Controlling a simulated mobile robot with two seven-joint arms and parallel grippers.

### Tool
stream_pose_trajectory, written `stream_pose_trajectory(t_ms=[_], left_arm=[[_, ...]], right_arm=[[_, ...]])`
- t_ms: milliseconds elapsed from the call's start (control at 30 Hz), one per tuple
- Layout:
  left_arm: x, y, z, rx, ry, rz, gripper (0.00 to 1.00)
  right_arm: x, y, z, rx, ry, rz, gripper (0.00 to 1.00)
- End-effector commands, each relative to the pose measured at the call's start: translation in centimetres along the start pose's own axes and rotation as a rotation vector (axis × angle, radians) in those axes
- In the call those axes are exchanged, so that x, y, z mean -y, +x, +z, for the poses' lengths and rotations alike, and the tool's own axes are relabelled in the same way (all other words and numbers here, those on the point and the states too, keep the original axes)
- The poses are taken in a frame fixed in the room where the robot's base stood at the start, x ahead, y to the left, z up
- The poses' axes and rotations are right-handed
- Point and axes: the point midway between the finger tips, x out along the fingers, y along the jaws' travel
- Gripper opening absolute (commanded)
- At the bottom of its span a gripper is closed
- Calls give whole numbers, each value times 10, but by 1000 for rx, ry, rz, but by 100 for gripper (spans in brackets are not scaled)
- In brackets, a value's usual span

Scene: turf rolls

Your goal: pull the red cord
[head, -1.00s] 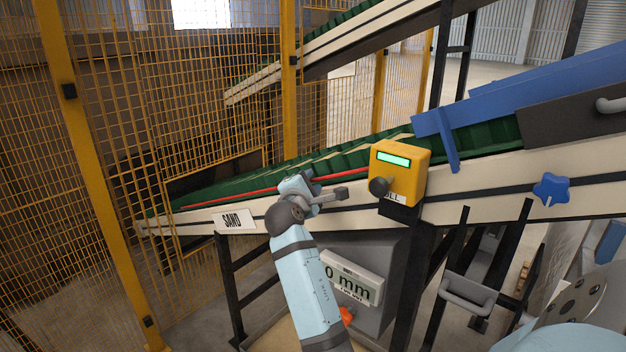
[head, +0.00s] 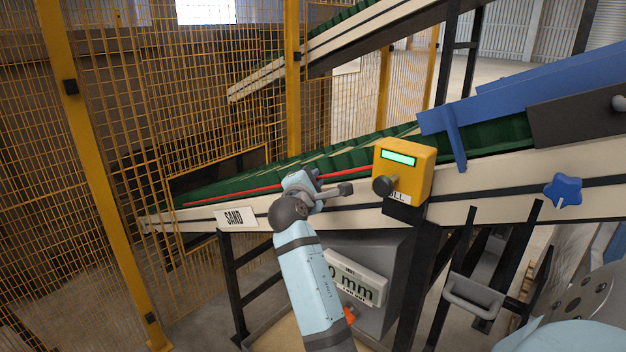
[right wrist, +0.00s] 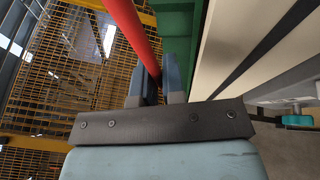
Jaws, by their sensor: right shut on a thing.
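The red cord (head: 235,194) runs along the near side of the lower green conveyor, sloping up to the right toward a yellow box (head: 407,170) with a lit green display and a dark round knob. My right gripper (head: 304,180) is at the cord, left of the box; its fingertips are hidden in the head view. In the right wrist view its two fingers (right wrist: 157,78) are closed around the red cord (right wrist: 128,22), which passes up and left from between them. My left gripper is out of view.
The conveyor's cream side rail (head: 350,213) carries a SAND sign (head: 234,217). A grey unit with a "0 mm" display (head: 357,284) stands below. A blue star knob (head: 564,191) is at right. Yellow mesh fencing (head: 200,90) closes off the left.

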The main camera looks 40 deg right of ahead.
Motion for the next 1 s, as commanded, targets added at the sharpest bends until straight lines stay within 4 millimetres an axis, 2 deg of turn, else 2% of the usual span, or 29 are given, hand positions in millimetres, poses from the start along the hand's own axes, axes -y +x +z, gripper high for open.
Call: stream_pose_trajectory(t_ms=[233, 467, 500, 600, 1000], left_arm=[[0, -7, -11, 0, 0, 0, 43], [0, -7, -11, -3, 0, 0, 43], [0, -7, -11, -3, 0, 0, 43], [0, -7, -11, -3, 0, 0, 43], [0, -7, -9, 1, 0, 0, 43]], right_arm=[[-7, -23, -8, -2, -1, -1, 0], [-5, -24, -9, -1, 0, 0, 0], [-5, -24, -10, -1, 0, 0, 12], [-5, -24, -10, -1, 0, 0, 34], [-5, -23, -9, -1, 0, 0, 34]])
